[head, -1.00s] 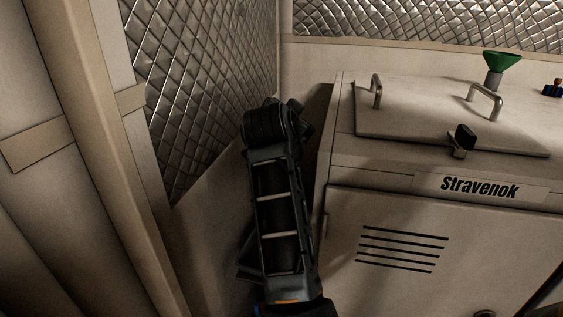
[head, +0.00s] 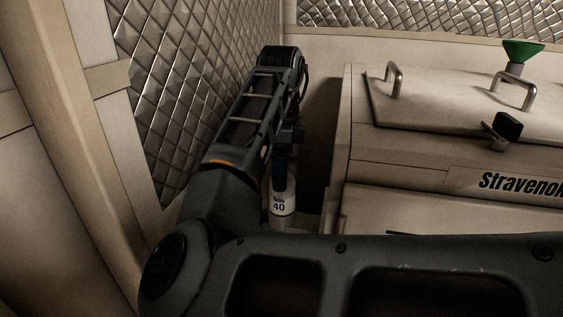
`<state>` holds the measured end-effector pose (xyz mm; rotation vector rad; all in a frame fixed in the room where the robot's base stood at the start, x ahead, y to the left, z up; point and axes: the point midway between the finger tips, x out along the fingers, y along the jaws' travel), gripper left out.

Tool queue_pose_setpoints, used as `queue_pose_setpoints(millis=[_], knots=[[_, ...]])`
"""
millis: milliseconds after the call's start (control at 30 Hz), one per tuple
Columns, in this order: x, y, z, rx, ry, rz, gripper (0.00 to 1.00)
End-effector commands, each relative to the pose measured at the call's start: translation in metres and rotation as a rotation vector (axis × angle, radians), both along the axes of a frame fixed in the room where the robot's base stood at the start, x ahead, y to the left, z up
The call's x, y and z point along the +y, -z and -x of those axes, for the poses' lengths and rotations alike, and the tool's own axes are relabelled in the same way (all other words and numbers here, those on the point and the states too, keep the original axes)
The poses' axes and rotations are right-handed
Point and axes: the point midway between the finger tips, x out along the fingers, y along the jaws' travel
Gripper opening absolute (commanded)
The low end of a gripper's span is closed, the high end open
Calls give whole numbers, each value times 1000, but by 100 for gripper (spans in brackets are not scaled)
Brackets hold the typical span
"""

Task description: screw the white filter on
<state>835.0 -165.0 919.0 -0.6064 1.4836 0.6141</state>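The white filter (head: 282,206) is a small pale cylinder with a dark band and the number 40, upright below the end of my arm in the gap left of the chiller box. My gripper (head: 280,184) points down, and its dark finger overlaps the filter's upper part. Only one finger shows clearly, so I cannot tell whether it grips the filter. The filter's lower end meets a pale surface, partly behind my arm; the thread or seat there cannot be made out.
The pale chiller box (head: 362,165) stands close on the right, with a handled lid (head: 440,105), a dark latch (head: 507,127) and a green funnel (head: 523,50). A quilted metal wall (head: 165,90) is close on the left. My arm covers the lower foreground.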

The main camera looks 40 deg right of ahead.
Motion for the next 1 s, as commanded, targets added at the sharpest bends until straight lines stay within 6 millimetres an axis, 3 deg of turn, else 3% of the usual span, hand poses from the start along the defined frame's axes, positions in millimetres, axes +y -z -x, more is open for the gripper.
queue_pose_setpoints(millis=[200, 433, 867, 1000], knots=[[-1, 35, 1, 2, -1, 4, 95], [-1, 61, 0, 0, 0, 4, 95], [-1, 70, 0, -3, 0, 4, 95], [-1, 70, 0, -3, 0, 4, 83]])
